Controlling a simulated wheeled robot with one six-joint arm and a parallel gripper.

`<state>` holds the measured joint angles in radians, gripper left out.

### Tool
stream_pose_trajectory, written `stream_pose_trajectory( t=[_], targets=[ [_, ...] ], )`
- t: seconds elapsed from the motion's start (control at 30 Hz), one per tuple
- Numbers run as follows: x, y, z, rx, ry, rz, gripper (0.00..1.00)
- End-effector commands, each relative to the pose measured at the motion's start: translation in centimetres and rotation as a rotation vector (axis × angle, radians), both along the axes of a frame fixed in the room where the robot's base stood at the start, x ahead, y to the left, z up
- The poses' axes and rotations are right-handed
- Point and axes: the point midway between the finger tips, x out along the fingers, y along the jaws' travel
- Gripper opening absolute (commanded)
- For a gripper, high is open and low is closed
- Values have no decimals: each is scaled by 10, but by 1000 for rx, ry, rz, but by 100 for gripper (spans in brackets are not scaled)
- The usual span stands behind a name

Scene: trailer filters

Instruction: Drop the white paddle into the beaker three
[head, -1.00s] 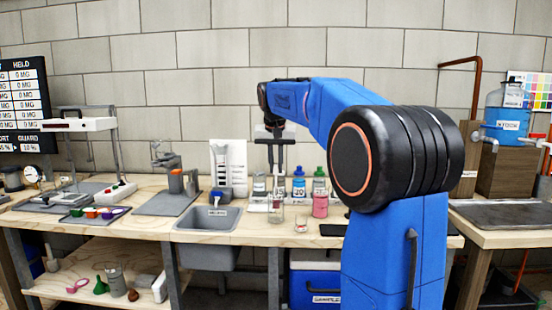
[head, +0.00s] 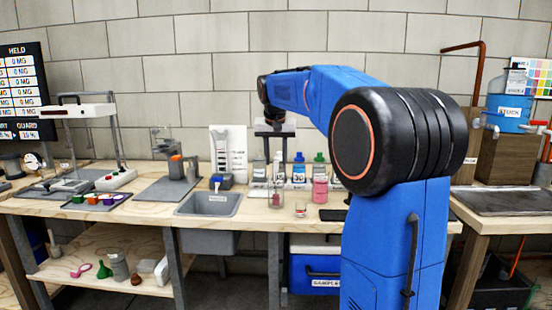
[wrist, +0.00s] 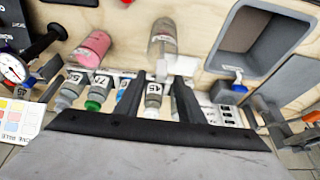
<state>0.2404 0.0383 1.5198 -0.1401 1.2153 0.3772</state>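My gripper (wrist: 160,77) has its two dark fingers apart, with nothing clearly between them. In the head view it hangs above the back of the bench (head: 272,145). A clear glass beaker (wrist: 162,34) stands just beyond the fingertips in the wrist view; it also shows on the bench in the head view (head: 276,196). A pink-filled vessel (head: 320,190) stands to its right, and a small clear glass (head: 300,210) in front. A small white piece (wrist: 183,65) shows near the fingertips; I cannot tell if it is the paddle. No number three is legible on any beaker.
Capped, labelled bottles (head: 298,170) stand in a row behind the beakers. A grey sink (head: 208,204) is to their left, with a grey stand (head: 172,175) beyond. A black flat item (head: 333,215) lies to the right. The front bench edge is mostly clear.

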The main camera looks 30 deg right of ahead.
Motion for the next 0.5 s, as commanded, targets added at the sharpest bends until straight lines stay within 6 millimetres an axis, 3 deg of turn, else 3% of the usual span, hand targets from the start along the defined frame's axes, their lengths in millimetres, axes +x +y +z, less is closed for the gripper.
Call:
stream_pose_trajectory(
  t=[0.5],
  targets=[
    [-2,1,0,0,0,0,35]
  ],
)
